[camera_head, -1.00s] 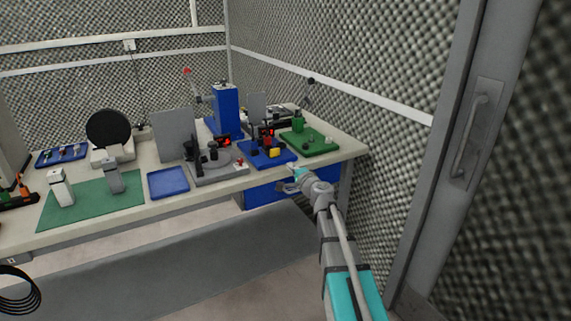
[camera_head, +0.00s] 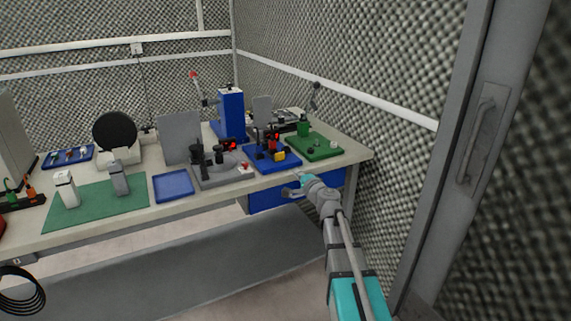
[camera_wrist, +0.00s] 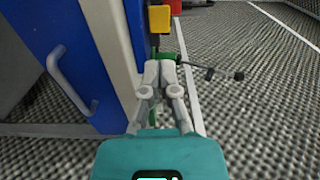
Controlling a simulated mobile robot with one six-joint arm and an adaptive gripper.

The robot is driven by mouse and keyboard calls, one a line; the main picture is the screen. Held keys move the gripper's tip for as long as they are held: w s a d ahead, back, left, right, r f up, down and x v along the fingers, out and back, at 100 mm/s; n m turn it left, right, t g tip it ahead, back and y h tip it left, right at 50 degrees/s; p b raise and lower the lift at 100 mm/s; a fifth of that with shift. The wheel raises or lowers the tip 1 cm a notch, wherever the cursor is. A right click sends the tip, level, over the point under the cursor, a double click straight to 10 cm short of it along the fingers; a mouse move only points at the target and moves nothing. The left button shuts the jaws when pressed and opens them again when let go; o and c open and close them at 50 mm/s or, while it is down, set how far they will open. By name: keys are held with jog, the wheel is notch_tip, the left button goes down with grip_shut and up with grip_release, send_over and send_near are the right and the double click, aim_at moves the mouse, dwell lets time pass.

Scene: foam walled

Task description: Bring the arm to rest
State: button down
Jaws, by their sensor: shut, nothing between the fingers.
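My gripper (camera_head: 291,191) is at the front right edge of the workbench (camera_head: 215,193), in front of the blue drawer unit below the top. In the wrist view my gripper (camera_wrist: 160,78) shows with its two grey fingers together and nothing held between them. My arm reaches up from the lower right of the head view, with its teal and grey links in the clear. The drawer unit (camera_head: 318,190) is close by; its blue front and pale handle also show at the left of the wrist view (camera_wrist: 75,60).
On the bench near my gripper are a blue fixture tray (camera_head: 262,163) and a green board (camera_head: 322,153). A foam wall (camera_head: 370,85) and a door with a handle (camera_head: 482,130) stand to the right. A green mat (camera_head: 95,212) lies at left. The floor before the bench is open.

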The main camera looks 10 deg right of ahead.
jog(key=s+a+f+n+g+y, duration=0.2)
jog(key=s+a+f+n+g, duration=0.85)
jog(key=s, duration=0.35)
jog(key=s+d+f+n+g+h, duration=0.2)
jog(key=s+f+g+h, duration=0.15)
jog(key=s, duration=0.45)
jog(key=s+d+f+n+g+h, duration=0.25)
jog(key=s+f, duration=0.25)
jog(key=s, duration=0.4)
notch_tip(320, 180, up, 20)
jog(key=h+p, duration=0.1)
jog(key=p, duration=1.8)
jog(key=shift+d+g+p, duration=0.25)
jog(key=shift+g+p, duration=0.05)
jog(key=shift+g, duration=0.15)
